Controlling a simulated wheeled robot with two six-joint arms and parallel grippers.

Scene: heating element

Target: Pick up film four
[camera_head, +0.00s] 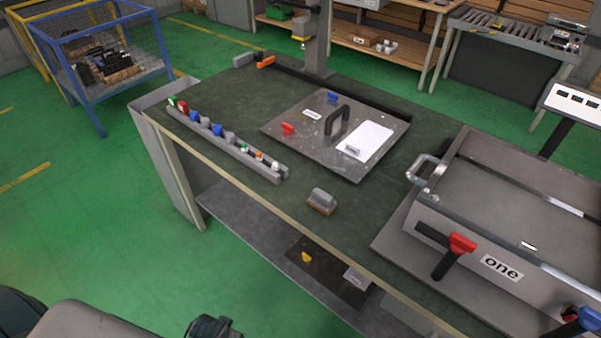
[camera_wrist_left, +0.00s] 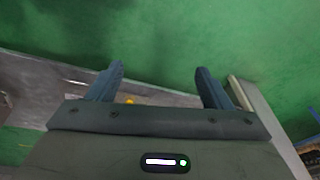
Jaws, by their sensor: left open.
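I cannot make out a readable "four" label on any film. A dark flat sheet (camera_head: 325,272) with a yellow knob (camera_head: 306,257) and a small pale label lies on the lower shelf under the table. A grey metal plate (camera_head: 300,152) with a black handle, red and blue knobs, and a white sheet (camera_head: 366,140) lies on the table top. My left gripper (camera_wrist_left: 160,72) is open and empty in the left wrist view, its fingers above the shelf edge and green floor. A yellow spot (camera_wrist_left: 129,101) shows just past its palm. My right gripper is not visible.
A grey box marked "one" (camera_head: 500,266) with red and blue handles stands on the right of the table (camera_head: 230,90). A rack (camera_head: 225,143) of coloured pieces and a small block (camera_head: 322,201) lie near the front edge. Green floor in front is clear.

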